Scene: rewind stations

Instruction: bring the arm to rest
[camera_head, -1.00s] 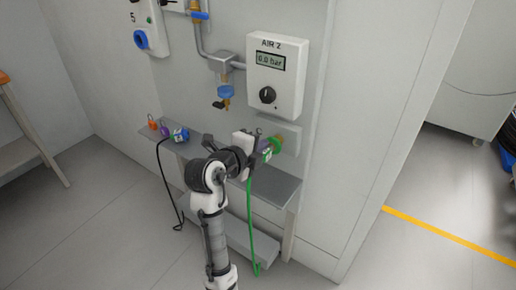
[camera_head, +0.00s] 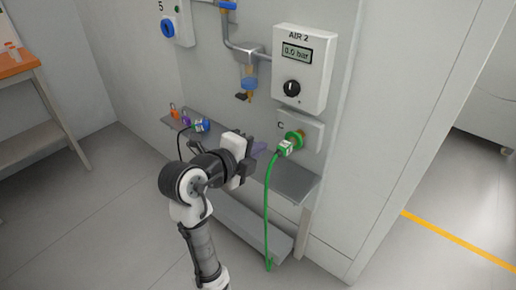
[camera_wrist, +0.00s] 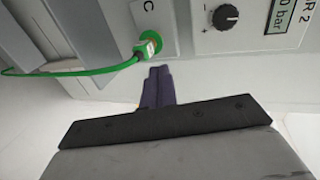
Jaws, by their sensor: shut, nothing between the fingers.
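My gripper (camera_head: 260,149) is in front of the wall panel, over the grey shelf (camera_head: 290,182). Its dark purple fingers (camera_wrist: 158,88) are together, with nothing between them. The green plug (camera_head: 285,148) sits in the socket marked C, right of my fingertips and apart from them in the head view. In the wrist view the plug (camera_wrist: 149,46) shows beyond the fingertips, with its green cable running left. My arm reaches up from the bottom of the head view, bent at the elbow.
The AIR 2 box (camera_head: 304,68) reads 0.0 bar above the socket. A blue-handled valve (camera_head: 249,84) hangs left of it.

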